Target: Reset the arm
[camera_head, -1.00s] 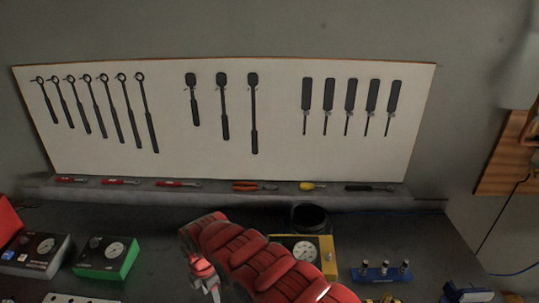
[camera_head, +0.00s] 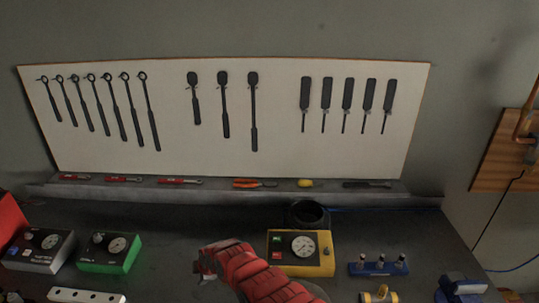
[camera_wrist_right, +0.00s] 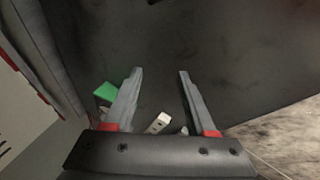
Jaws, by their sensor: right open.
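My right arm, with red padded covers, comes in from the bottom middle of the head view. Its gripper (camera_head: 206,268) is small and partly hidden by the arm there, over the dark bench. In the right wrist view the two grey fingers of my right gripper (camera_wrist_right: 158,72) stand wide apart with nothing between their tips. My left gripper does not show.
On the bench (camera_head: 180,222) are a green gauge box (camera_head: 110,252), a grey gauge box (camera_head: 40,250), a yellow gauge box (camera_head: 300,253) right of my arm, and a blue stand (camera_head: 379,268). Hand tools lie on the back ledge (camera_head: 215,190) under a white tool board (camera_head: 220,160).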

